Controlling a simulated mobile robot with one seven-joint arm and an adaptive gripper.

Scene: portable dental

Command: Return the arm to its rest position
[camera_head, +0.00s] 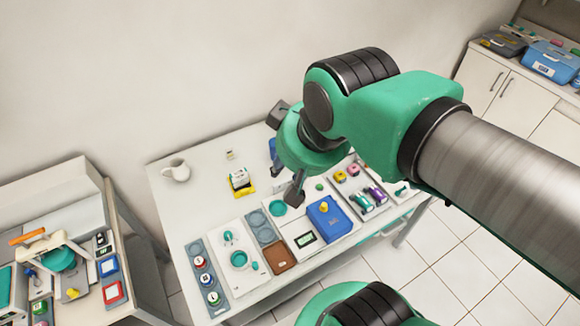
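My green and black arm crosses the right half of the head view, reaching over the white table (168,211). My gripper (293,198) shows as a dark grey tip below the green wrist, above the table. Only a small part of it shows, so its opening is unclear. No held object is visible at it. It appears just left of the blue box (329,221) and close to a teal round dish (277,208); its height above them is hard to judge.
A white jug (177,171) and a yellow-and-white box (241,182) stand on the table. Trays with round containers (200,262) line its front. A cluttered side table (88,262) stands at left. A cabinet (500,88) with a blue bin (549,62) stands at back right. Tiled floor is clear.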

